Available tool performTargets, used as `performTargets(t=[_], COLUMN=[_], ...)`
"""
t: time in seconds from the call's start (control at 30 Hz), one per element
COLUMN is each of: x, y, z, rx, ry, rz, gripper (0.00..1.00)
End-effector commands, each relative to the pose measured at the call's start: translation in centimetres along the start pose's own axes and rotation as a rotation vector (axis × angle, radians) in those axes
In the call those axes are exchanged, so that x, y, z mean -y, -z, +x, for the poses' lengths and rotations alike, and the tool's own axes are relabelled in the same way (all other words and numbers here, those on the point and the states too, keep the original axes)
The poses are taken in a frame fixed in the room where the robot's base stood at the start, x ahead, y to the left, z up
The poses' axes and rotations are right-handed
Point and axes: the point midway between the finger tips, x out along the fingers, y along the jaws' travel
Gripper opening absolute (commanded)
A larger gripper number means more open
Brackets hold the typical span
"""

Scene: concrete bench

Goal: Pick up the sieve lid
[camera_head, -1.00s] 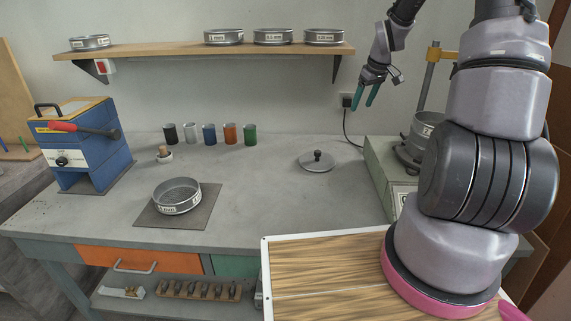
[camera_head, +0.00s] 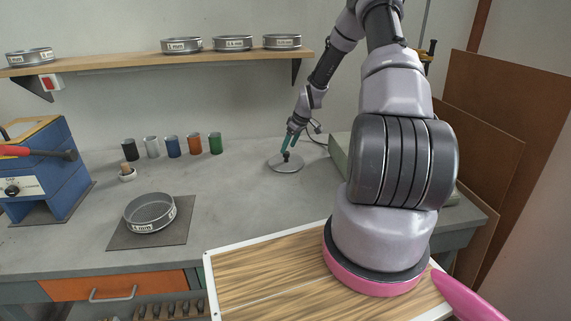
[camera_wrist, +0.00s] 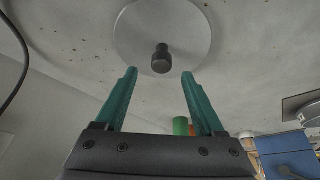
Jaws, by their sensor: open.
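The sieve lid (camera_head: 284,166) is a flat grey disc with a black knob, lying on the concrete bench right of the coloured cups. It also shows in the wrist view (camera_wrist: 135,38), with its knob (camera_wrist: 161,58) pointing toward the camera. My gripper (camera_head: 287,150) has green fingers and is at the knob in the head view. In the wrist view the fingers (camera_wrist: 159,72) are open and apart, with the knob beyond the tips and roughly midway between them. Nothing is held. Whether a finger touches the knob cannot be told.
Several coloured cups (camera_head: 172,147) stand at the back of the bench. A sieve (camera_head: 149,212) sits on a dark mat (camera_head: 181,232) at the front left. A shelf (camera_head: 150,61) with sieves runs above. A cable lies behind the lid. The bench between mat and lid is clear.

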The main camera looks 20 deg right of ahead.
Motion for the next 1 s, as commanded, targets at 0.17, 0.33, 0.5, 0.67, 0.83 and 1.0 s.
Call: performTargets(t=[0.17, 0.33, 0.5, 0.67, 0.83, 1.0], x=[0.4, 0.3, 0.3, 0.3, 0.3, 0.3], y=[-0.4, -0.4, -0.4, -0.4, -0.4, -0.3], z=[2.8, 4.5, 4.6, 4.6, 4.6, 4.5], rx=[0.001, 0.001, 0.001, 0.001, 0.001, 0.0], ry=[0.003, 0.001, 0.001, 0.001, 0.001, 0.0], rz=[-0.002, 0.0, 0.0, 0.0, 0.0, 0.0], gripper=[0.71, 0.71, 0.71, 0.4, 0.0, 0.0])
